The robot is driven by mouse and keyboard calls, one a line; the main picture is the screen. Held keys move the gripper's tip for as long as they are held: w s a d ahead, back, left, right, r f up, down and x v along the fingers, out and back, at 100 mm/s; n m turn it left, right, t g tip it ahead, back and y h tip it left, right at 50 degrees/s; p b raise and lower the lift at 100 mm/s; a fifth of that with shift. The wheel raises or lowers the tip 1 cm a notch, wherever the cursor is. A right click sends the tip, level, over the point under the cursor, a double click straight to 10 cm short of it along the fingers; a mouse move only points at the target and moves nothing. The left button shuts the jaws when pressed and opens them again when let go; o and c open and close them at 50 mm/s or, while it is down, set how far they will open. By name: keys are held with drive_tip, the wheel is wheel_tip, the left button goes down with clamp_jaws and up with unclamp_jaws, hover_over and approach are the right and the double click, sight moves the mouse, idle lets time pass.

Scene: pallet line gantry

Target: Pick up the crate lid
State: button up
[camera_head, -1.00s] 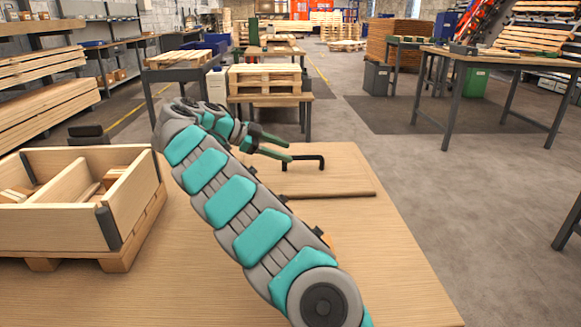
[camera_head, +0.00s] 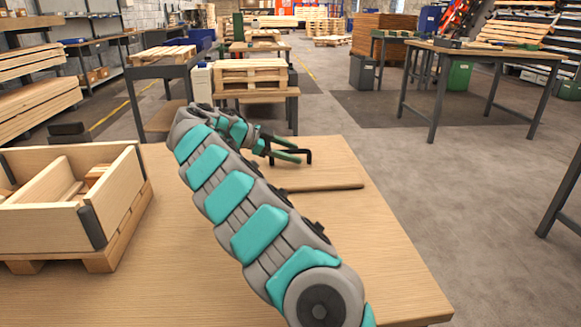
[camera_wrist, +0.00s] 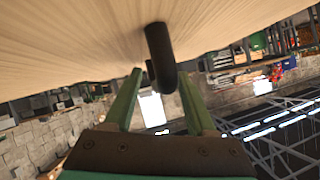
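The crate lid (camera_head: 333,166) is a flat wooden panel lying on the table, with a batten along its near edge. A black handle (camera_head: 309,158) stands up from it and also shows in the wrist view (camera_wrist: 158,50). My gripper (camera_head: 299,155) is at the handle, with its green fingers low over the lid. In the wrist view my gripper (camera_wrist: 161,75) is open, one finger on each side of the handle, with gaps visible. Part of the handle is hidden behind the fingers in the head view. The open crate (camera_head: 112,195) stands at left on a small pallet.
The wooden table (camera_head: 375,255) is bare around the lid and to the near right. Wooden pieces lie inside the crate. Behind the table a stack of pallets (camera_head: 255,75) rests on a bench. A workbench (camera_head: 480,52) stands farther right, with open floor between.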

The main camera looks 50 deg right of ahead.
clamp_jaws()
idle(1.3)
